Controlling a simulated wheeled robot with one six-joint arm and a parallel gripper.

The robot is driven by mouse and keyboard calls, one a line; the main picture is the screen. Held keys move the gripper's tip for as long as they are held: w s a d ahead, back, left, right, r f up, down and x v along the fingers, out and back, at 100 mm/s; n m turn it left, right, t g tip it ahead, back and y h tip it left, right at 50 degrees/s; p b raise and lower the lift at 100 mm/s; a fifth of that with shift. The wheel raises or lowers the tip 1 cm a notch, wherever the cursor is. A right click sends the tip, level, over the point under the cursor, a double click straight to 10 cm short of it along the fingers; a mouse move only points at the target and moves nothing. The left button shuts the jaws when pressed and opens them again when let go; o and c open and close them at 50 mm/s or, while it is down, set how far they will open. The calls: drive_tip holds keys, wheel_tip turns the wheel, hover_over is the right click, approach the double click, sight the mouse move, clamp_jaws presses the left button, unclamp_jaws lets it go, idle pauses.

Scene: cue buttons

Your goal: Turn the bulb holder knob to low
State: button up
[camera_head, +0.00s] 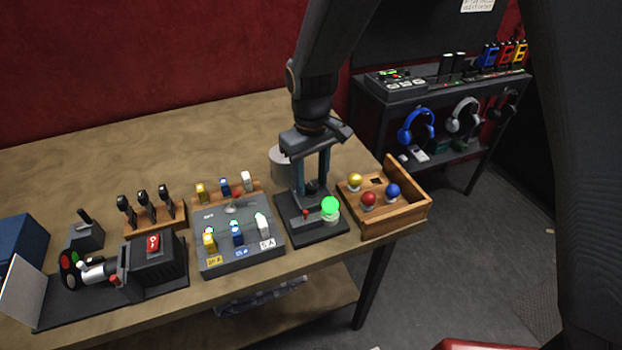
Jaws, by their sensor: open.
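The bulb holder (318,233) is a dark square base near the table's right front part. A lit green bulb (329,207) stands on its right side. A small red-tipped knob (305,212) shows on the base, left of the bulb; its setting is too small to read. My gripper (311,190) points down over the holder, open, its two dark blue-grey fingers behind and above the knob. I cannot tell whether the fingertips touch the knob or the base.
A wooden box (402,215) with yellow, red and blue bulbs stands close on the right. A grey fuse panel (240,255) is close on the left. A grey cylinder (281,166) stands behind. The table's back left is clear.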

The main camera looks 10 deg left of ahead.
sight(312, 185)
wheel_tip(312, 185, up, 8)
drive_tip(key=shift+f+b, duration=0.15)
drive_tip(key=shift+b, duration=0.85)
drive_tip(key=s+d+f+m, duration=0.1)
drive_tip(key=s+d+m, duration=0.2)
drive_tip(key=d, duration=0.6)
drive_tip(key=s+d+f+m+t, duration=0.1)
drive_tip(key=s+d+m, duration=0.2)
drive_tip(key=d, duration=0.7)
drive_tip(key=s+d+f+m+b, duration=0.1)
drive_tip(key=s+d+f+m, duration=0.1)
drive_tip(key=d, duration=0.7)
drive_tip(key=shift+s+d+m, duration=0.35)
drive_tip(key=shift+s+m, duration=0.05)
drive_tip(key=shift+s, duration=0.05)
